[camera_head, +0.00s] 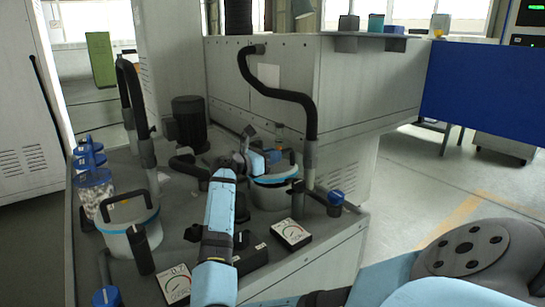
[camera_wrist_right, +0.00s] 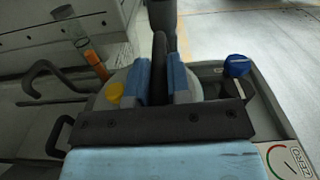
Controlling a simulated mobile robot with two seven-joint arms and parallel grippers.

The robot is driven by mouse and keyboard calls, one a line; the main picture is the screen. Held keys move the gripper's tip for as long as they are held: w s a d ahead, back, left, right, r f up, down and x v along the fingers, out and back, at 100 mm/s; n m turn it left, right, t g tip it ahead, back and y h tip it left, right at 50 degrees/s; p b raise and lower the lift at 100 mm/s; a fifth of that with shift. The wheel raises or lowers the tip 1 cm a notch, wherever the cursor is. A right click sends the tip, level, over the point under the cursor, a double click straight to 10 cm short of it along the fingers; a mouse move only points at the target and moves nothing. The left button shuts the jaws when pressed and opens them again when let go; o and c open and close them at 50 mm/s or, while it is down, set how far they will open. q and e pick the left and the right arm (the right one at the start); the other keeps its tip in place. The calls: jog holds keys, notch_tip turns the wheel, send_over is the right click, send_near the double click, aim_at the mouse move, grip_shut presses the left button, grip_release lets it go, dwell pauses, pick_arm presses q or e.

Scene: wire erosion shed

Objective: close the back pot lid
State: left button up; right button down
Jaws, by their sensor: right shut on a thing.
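The back pot (camera_head: 270,196) is a pale round vessel near the far right corner of the grey bench. Its lid (camera_head: 286,170) lies over the top. I cannot tell whether it sits fully flat. My right gripper (camera_head: 271,157) is at the lid's top, its blue pads closed on the dark lid handle. In the right wrist view, the pads (camera_wrist_right: 159,82) stand on both sides of this dark handle (camera_wrist_right: 159,52). Most of the lid is hidden by the gripper. My left gripper is not in view.
The front pot (camera_head: 130,237) with a black handle stands on the bench's left. Tall black hoses (camera_head: 308,110) rise beside the back pot. Dial gauges (camera_head: 291,234) and a blue knob (camera_head: 336,197) are near the right edge. Jars (camera_head: 93,180) stand at left.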

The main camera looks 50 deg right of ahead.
jog(key=c, duration=1.1)
grip_release()
jog(key=shift+w, duration=0.1)
pick_arm(q)
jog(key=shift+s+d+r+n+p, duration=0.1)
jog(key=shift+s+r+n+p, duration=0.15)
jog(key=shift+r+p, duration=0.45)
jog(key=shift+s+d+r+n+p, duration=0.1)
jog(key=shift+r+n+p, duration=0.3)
jog(key=shift+p, duration=0.45)
pick_arm(e)
jog(key=shift+v, duration=6.95)
jog(key=shift+r, duration=0.1)
